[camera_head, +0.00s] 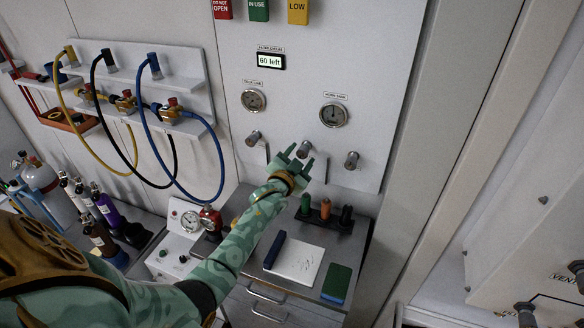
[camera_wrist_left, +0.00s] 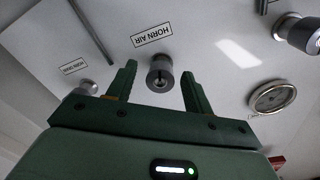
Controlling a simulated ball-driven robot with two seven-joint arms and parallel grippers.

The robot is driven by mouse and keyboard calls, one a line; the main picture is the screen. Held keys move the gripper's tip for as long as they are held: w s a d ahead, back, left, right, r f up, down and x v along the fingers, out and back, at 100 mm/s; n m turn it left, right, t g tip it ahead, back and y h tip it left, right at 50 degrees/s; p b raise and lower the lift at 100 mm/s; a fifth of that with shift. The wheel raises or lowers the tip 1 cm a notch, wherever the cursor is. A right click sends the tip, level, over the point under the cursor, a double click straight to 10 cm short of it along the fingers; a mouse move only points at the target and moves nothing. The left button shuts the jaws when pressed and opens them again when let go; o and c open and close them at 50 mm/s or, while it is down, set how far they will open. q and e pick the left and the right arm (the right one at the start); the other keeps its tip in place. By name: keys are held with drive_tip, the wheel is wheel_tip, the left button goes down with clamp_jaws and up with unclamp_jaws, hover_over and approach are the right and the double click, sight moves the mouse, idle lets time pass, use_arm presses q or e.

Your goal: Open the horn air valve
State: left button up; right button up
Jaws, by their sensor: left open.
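The horn air valve (camera_wrist_left: 160,76) is a short dark round knob on the pale panel, beside the HORN AIR label (camera_wrist_left: 152,36), which appears upside down in the left wrist view. In the head view it is the middle knob (camera_head: 302,155) of a row of three, partly covered by my gripper. My left gripper (camera_head: 299,153) is open, its green fingers pointing at the panel. In the left wrist view my gripper (camera_wrist_left: 159,69) has one finger on each side of the knob, with gaps on both sides; I cannot tell how close the fingertips are. My right gripper is not in view.
Neighbouring knobs stand on the left (camera_head: 253,137) and right (camera_head: 352,159). Two gauges (camera_head: 253,100) (camera_head: 334,115) and a "60 left" display (camera_head: 270,61) are above. A metal table (camera_head: 345,225) with a notebook (camera_head: 295,262) lies below. Hoses (camera_head: 160,130) hang at left.

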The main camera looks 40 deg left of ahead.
use_arm(q)
drive_tip(key=s+d, duration=0.3)
drive_tip(key=s, duration=1.2)
drive_tip(key=shift+s+r+p, duration=0.15)
drive_tip(key=shift+s+p, duration=0.2)
drive_tip(key=shift+p, duration=0.05)
drive_tip(key=s+d+f+m+g+y, duration=0.1)
drive_tip(key=s+d+g, duration=0.3)
drive_tip(key=s, duration=0.5)
drive_tip(key=s+d+f+m+g, duration=0.1)
drive_tip(key=s+f+m+g, duration=0.1)
drive_tip(key=s+g, duration=0.55)
drive_tip(key=s+d+f+g+h+b, duration=0.1)
drive_tip(key=s+d+f+b, duration=0.15)
drive_tip(key=f, duration=0.95)
drive_tip(key=s+d+f+h+b, duration=0.1)
drive_tip(key=s+f+b, duration=0.15)
drive_tip(key=f, duration=0.95)
drive_tip(key=s+d+f+g+h+b, duration=0.1)
drive_tip(key=s+d+f+b, duration=0.15)
drive_tip(key=f, duration=0.95)
drive_tip(key=s+a+f+n+g+h+b, duration=0.1)
drive_tip(key=s+f+n+g+b, duration=0.2)
drive_tip(key=s+f, duration=1.6)
drive_tip(key=f+b, duration=0.1)
drive_tip(key=b, duration=0.2)
drive_tip(key=shift+n, duration=0.3)
